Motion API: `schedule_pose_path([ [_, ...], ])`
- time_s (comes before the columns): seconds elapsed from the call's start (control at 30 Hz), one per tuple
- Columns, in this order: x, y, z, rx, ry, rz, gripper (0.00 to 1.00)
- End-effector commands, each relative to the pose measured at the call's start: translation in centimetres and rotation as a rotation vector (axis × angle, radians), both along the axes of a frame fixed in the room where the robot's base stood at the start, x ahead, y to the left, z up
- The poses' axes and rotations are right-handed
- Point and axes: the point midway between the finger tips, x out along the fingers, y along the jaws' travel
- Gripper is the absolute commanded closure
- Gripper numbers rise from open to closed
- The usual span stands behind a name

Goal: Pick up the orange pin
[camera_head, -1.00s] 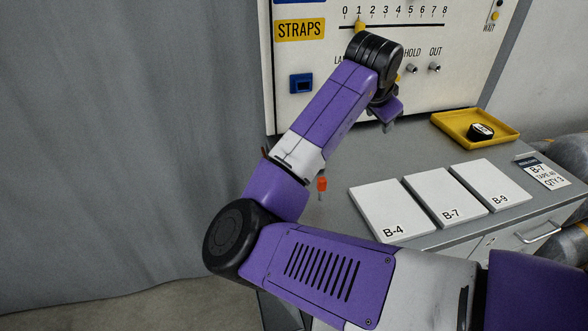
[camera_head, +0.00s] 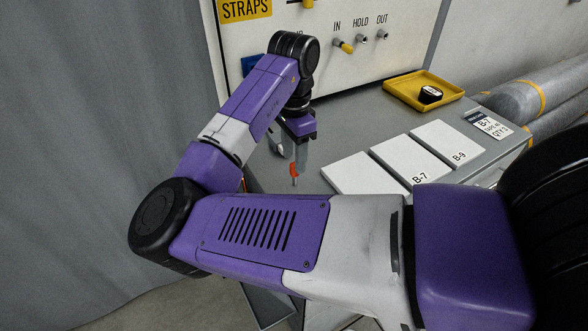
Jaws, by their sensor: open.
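The orange pin (camera_head: 294,170) stands on the grey bench top, a small orange head on a thin lower part. It is just below and close to my gripper's fingers. My gripper (camera_head: 288,155) points down, with its two grey fingers apart. The right finger overlaps the top of the pin in this view. I cannot tell whether it touches the pin or whether the pin is between the fingers. My arm's lower links pass in front of the bench near the pin.
White cards B-7 (camera_head: 408,155) and B-9 (camera_head: 446,140), and another partly hidden card, lie right of the pin. A yellow tray (camera_head: 400,98) holding a black roll (camera_head: 430,95) is behind them. The upright panel (camera_head: 385,60) with switches stands behind my gripper.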

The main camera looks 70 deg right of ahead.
Motion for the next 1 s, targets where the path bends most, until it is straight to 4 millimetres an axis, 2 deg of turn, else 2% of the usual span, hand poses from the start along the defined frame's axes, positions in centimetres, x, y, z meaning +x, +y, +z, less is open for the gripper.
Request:
schedule_pose_path([
  [0.2,-0.1,0.0,-2.8,0.000,0.001,0.001,0.55],
  [0.5,-0.1,0.0,-3.4,-0.001,0.000,0.000,0.55],
  [0.57,-0.1,0.0,-3.4,-0.001,0.000,0.000,0.64],
  [0.73,-0.1,-0.1,-3.3,-0.001,0.000,0.000,0.98],
  [1.0,-0.1,-0.1,-3.3,-0.001,0.000,0.000,1.00],
])
